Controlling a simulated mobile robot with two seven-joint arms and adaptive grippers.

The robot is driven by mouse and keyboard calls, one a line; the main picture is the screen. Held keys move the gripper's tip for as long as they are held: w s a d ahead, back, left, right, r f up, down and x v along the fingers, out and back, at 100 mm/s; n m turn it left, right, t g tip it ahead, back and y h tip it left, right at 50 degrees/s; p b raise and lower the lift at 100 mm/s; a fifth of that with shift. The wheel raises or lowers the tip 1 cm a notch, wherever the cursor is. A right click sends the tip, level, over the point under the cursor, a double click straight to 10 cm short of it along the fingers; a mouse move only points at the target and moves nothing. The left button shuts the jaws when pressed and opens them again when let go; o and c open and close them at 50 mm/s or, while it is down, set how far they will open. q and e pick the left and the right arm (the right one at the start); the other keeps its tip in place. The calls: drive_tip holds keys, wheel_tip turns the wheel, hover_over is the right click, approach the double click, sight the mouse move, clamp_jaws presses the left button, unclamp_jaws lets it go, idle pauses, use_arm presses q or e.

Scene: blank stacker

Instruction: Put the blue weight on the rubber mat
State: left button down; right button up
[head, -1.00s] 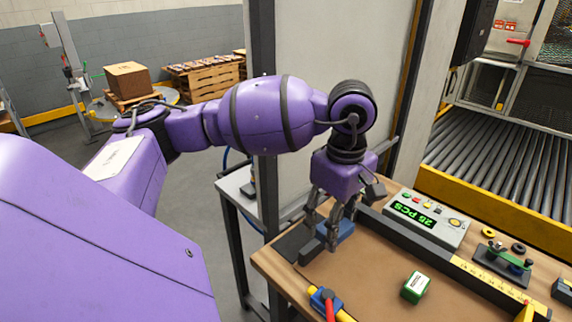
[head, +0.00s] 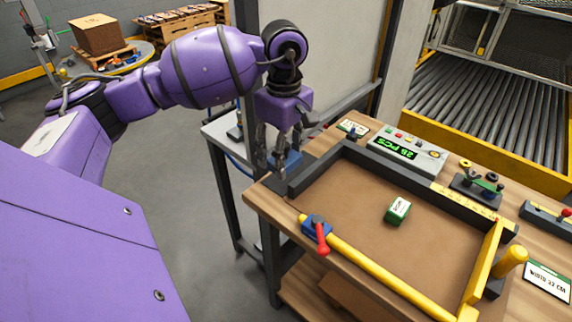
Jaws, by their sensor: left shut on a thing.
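My left gripper (head: 274,168) is at the table's far left corner, fingers pointing down. It is shut on the blue weight (head: 291,158), which shows only partly behind the fingers. The dark rubber mat (head: 271,184) lies at that left corner, outside the black fence, and is partly covered by the gripper. The weight is over or beside the mat; I cannot tell whether it touches it. My right gripper is not in view.
A black fence (head: 320,168) borders the brown work area, where a green block (head: 397,211) stands. A blue clamp (head: 314,226) with a red lever sits on the yellow front bar. A counter box (head: 408,152) stands behind the fence.

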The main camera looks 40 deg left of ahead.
use_arm(q)
drive_tip(key=w+a+f, duration=0.1)
drive_tip(key=f, duration=0.1)
drive_tip(key=w+a+f, duration=0.1)
drive_tip(key=w+f, duration=0.1)
drive_tip(key=w+a+f, duration=0.1)
drive_tip(key=w+f, duration=0.1)
drive_tip(key=shift+w+a+f, duration=0.1)
drive_tip(key=shift+f, duration=1.55)
drive_tip(key=shift+f, duration=0.2)
drive_tip(key=c, duration=0.6)
unclamp_jaws()
drive_tip(key=shift+c, duration=0.2)
wheel_tip(320, 180, up, 12)
drive_tip(key=shift+r, duration=0.15)
